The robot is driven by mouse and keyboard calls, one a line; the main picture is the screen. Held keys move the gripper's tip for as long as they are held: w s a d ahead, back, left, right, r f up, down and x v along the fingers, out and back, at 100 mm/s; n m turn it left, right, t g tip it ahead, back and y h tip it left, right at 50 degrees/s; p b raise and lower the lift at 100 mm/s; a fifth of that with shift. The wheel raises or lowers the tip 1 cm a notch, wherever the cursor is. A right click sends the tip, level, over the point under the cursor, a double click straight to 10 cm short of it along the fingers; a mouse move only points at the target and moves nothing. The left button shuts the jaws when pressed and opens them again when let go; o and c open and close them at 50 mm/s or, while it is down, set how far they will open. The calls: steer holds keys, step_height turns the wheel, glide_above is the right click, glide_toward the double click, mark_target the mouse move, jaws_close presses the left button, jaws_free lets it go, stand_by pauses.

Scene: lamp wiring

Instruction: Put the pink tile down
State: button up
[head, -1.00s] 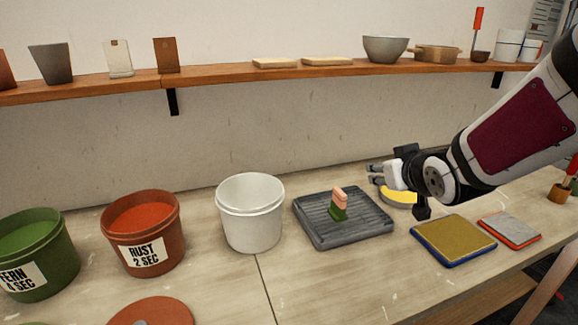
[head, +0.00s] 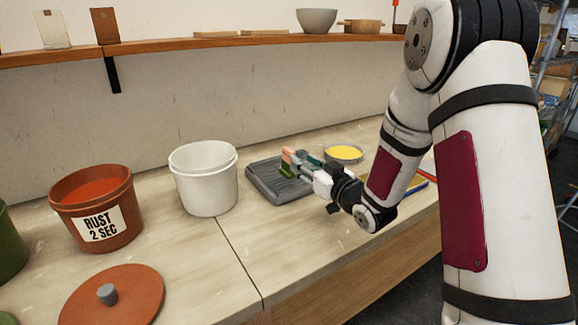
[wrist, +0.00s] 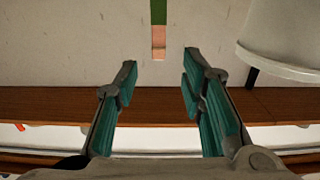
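The pink tile (head: 287,155) with a green lower end (head: 287,171) stands upright on the dark grey ribbed tray (head: 262,186). In the wrist view, which looks upside down, the pink part (wrist: 159,42) and the green part (wrist: 158,10) show beyond my fingertips, roughly in line with the gap. My gripper (wrist: 160,68) is open, with nothing between its teal-padded fingers. In the head view my gripper (head: 303,168) is just right of the tile and partly covers the tray.
A white bucket (head: 205,185) stands close left of the tray. Farther left is the rust bucket (head: 97,222), with its lid (head: 112,297) lying in front. A yellow-filled dish (head: 343,154) is behind my gripper. A wooden shelf (head: 170,46) runs along the wall.

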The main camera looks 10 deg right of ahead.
mark_target(289, 149)
steer(key=x, duration=0.9)
steer(key=shift+d, duration=0.1)
jaws_close()
